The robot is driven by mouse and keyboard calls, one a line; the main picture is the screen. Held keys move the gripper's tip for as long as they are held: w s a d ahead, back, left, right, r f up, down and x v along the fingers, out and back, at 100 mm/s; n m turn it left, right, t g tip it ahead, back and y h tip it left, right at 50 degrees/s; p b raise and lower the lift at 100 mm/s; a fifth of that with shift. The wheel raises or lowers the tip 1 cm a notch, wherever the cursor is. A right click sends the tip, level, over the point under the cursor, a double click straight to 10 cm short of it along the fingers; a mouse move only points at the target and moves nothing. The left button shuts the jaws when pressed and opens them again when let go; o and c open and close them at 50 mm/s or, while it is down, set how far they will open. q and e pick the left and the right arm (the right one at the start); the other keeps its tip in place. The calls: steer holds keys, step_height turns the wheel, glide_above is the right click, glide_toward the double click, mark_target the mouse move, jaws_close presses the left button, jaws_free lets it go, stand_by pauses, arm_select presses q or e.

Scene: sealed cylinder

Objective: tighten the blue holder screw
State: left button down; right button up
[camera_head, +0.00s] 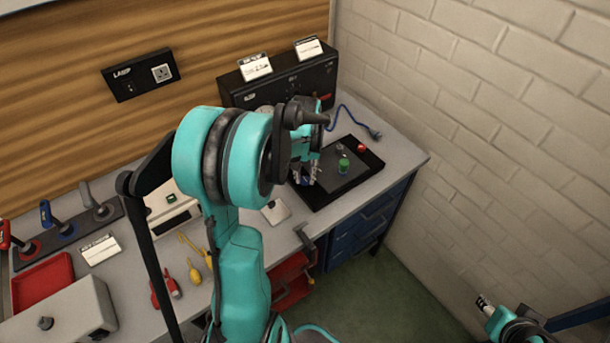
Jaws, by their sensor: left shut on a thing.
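A black holder tray (372,166) lies on the grey workbench near its right end. A small green cylinder (344,166) stands upright on it, and a red knob (361,148) sits at its back edge. My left gripper (305,176) is over the left part of the tray, pointing down. It is shut on a small blue piece (307,181), which looks like the blue holder screw; the fingers hide most of it. My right gripper (483,301) is at the lower right, away from the bench; its fingers are too small to read.
A black panel box (285,85) with two labels stands behind the tray, and a blue cable (350,112) lies to its right. Screwdrivers (192,262), a red tray (43,283) and a grey box (65,315) occupy the left bench. A brick wall closes the right side.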

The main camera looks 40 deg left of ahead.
arm_select(q)
steer(key=m, duration=0.4)
steer(key=shift+m, duration=0.3)
steer(key=m, duration=0.3)
steer(key=shift+m, duration=0.4)
steer(key=m, duration=0.4)
steer(key=shift+m, duration=2)
steer(key=c, duration=1.3)
jaws_free()
